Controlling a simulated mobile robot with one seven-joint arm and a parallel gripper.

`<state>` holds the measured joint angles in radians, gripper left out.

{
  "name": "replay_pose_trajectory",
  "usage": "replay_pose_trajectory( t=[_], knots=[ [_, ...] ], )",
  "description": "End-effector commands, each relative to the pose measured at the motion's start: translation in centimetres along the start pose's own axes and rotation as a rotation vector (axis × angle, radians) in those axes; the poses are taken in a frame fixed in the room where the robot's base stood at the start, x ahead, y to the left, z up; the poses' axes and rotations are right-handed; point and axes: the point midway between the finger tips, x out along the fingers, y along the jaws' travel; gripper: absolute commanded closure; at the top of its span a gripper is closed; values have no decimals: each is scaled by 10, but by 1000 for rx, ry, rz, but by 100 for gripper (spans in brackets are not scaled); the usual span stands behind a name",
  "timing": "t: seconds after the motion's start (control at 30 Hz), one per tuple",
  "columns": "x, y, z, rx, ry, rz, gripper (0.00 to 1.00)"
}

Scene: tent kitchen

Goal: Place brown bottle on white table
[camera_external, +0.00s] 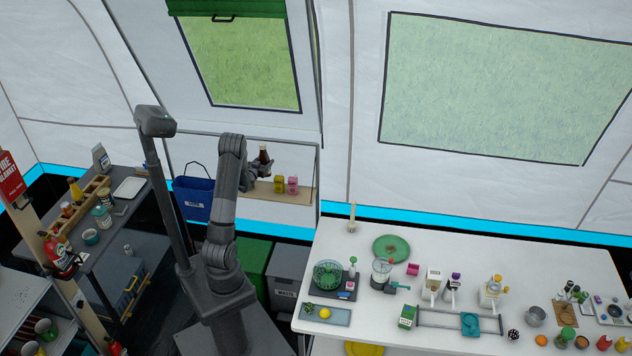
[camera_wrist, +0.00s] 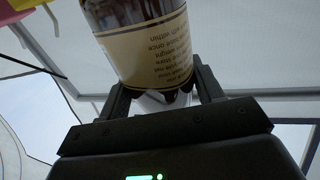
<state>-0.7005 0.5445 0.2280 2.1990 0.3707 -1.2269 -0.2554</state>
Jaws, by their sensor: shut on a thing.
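My gripper (camera_external: 257,172) is shut on the brown bottle (camera_external: 264,154) and holds it upright in front of the wall shelf. In the wrist view the bottle (camera_wrist: 140,40) shows a cream label, with its lower end between the two fingers of the gripper (camera_wrist: 165,90). The top of the bottle is cut off in that view. The white table (camera_external: 350,265) stands to the right of my arm, with many items on it.
The shelf (camera_external: 305,199) holds a yellow item (camera_external: 279,184) and a pink item (camera_external: 293,185) beside the bottle. The table's back right stretch (camera_external: 510,258) looks clear.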

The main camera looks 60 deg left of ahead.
Motion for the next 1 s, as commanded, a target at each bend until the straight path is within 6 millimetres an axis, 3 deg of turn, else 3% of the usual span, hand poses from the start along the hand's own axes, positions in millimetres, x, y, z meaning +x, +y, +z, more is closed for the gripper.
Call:
replay_pose_trajectory(
  t=[0.23,0.47,0.67,0.8,1.0],
  knots=[
    [10,86,-9,0,2,135,77],
    [-1,184,1,0,0,304,77],
    [-30,276,16,0,-1,474,77],
    [-62,343,25,-1,0,608,77],
    [-108,411,36,0,0,758,77]
  ],
)
